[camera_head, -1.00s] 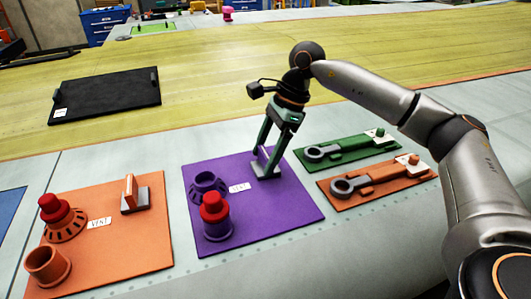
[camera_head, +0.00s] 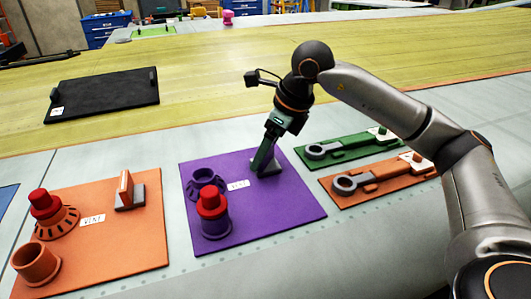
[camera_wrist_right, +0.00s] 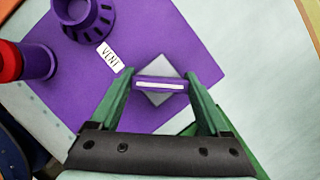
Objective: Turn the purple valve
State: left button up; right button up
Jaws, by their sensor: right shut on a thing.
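The purple valve is a flat bar handle (camera_wrist_right: 160,84) on a grey square base (camera_head: 270,170), at the back right of the purple board (camera_head: 285,205). My right gripper (camera_head: 263,158) comes down on it from above. In the right wrist view its two green fingers stand at both ends of the purple bar and are shut on it. There the bar lies at an angle to the edges of the grey base. In the head view the fingers mostly hide the bar. My left gripper is not in view.
On the purple board stand a purple slotted ring (camera_head: 205,183), a red-capped purple post (camera_head: 214,215) and a VENT label (camera_head: 237,184). An orange board (camera_head: 130,255) with similar parts lies left. Green (camera_head: 345,148) and orange (camera_head: 375,180) wrench boards lie right.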

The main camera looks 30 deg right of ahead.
jog(key=m, duration=0.2)
jog(key=m+h+b, duration=0.1)
jog(key=m, duration=0.1)
jog(key=shift+m+t+h, duration=0.3)
jog(key=m+h, duration=0.1)
jog(key=m, duration=0.3)
jog(key=shift+h, duration=0.4)
jog(key=shift+m, duration=0.5)
jog(key=o, duration=1.2)
jog(key=p+v, duration=0.2)
jog(key=v, duration=1)
jog(key=shift+a+r, duration=0.1)
jog(key=shift+r, duration=0.2)
